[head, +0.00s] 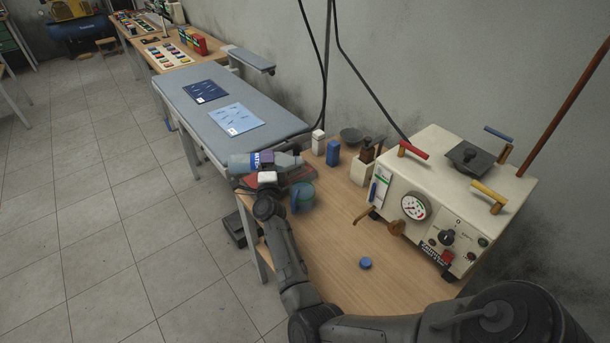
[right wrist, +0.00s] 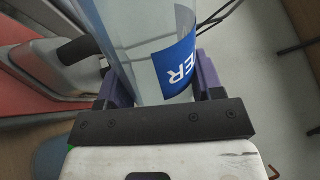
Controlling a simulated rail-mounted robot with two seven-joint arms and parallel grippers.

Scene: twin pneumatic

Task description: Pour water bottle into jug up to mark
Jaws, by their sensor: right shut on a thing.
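The water bottle (head: 241,163) is clear with a blue label, and it lies nearly level in the air in the head view. Its narrow end points right. My right gripper (head: 265,161) is shut around its labelled middle. In the right wrist view the bottle (right wrist: 139,45) sits between the purple fingers (right wrist: 150,88). My left gripper is not in view.
A blue cap (head: 366,263) lies on the bench (head: 335,235). A cream machine (head: 455,190) with a gauge and levers fills the right side. A blue container (head: 333,153) and a white one (head: 318,142) stand at the back. The bench's middle is mostly clear.

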